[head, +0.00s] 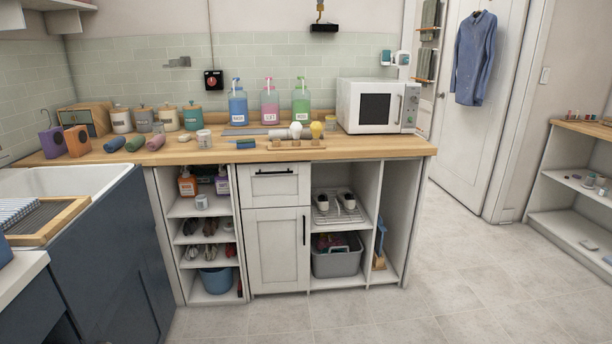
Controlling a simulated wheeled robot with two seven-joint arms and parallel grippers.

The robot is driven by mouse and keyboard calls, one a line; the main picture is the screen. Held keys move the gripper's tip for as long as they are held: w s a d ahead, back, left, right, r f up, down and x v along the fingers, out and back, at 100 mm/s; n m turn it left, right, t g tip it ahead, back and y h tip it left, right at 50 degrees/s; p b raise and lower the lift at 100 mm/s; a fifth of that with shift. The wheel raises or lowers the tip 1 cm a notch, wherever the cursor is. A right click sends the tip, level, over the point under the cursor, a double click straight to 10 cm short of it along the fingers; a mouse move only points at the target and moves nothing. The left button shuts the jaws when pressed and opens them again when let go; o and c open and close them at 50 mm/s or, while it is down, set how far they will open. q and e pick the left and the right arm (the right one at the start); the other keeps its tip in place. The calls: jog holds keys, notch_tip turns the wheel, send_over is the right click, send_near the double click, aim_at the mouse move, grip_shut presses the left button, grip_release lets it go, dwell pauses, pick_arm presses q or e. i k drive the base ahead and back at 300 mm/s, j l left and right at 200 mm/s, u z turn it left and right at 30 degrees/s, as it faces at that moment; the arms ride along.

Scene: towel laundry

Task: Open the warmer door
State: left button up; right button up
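The warmer (374,106) is a white, microwave-like box at the right end of the wooden counter. Its door (352,118) faces forward, has a dark window and looks shut. A vertical handle (399,109) is on the door's right side, beside a narrow control panel (411,107). The inside of the warmer is hidden. Neither of my grippers shows in the head view.
The wooden counter (390,148) has bare room in front of the warmer. Open floor (480,260) lies right of the cabinets.

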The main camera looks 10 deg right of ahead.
aim_at(375, 108)
jog(key=i+z, duration=0.2)
jog(key=i, duration=0.3)
jog(key=i+z, duration=0.2)
jog(key=i, duration=0.3)
jog(key=i+j+z, duration=0.2)
jog(key=i, duration=0.25)
jog(key=i+j+z, duration=0.1)
jog(key=i+z, duration=0.15)
jog(key=i, duration=0.25)
